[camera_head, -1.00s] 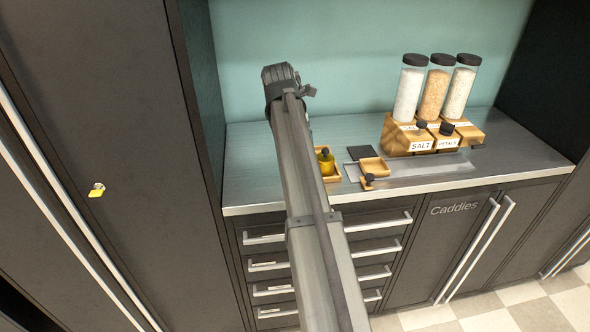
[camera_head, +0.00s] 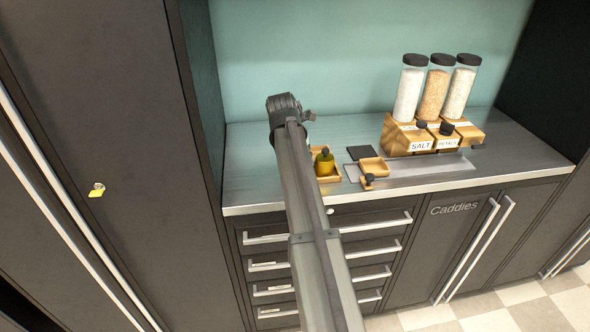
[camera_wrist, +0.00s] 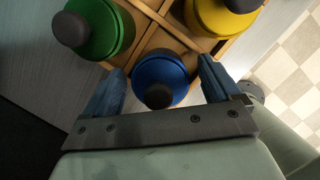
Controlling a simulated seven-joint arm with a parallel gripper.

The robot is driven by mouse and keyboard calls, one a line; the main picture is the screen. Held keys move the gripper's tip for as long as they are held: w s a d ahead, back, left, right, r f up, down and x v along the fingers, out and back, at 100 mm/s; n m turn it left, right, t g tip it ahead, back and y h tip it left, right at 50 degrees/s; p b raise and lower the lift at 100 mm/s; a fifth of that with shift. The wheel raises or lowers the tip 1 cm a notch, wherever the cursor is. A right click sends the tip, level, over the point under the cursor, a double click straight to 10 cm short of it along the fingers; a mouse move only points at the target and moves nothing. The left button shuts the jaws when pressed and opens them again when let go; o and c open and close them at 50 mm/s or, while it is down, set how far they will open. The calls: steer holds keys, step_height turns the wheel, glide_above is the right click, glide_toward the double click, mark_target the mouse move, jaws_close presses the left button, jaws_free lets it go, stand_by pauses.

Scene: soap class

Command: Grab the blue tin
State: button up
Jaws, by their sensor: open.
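The blue tin (camera_wrist: 160,72) has a dark round knob and stands in one compartment of a wooden divided tray (camera_wrist: 152,42), seen in the wrist view. My gripper (camera_wrist: 162,86) is open, with one blue-grey finger on each side of the blue tin. I cannot tell whether the fingers touch it. In the head view my arm hides the blue tin, and the gripper's fingers do not show.
A green tin (camera_wrist: 95,28) and a yellow tin (camera_wrist: 222,14) stand in neighbouring compartments close to the fingers. On the counter (camera_head: 255,180) to the right are a small wooden tray (camera_head: 374,167) and a dispenser stand (camera_head: 400,138) with several jars.

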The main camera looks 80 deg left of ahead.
steer(key=c, duration=1.3)
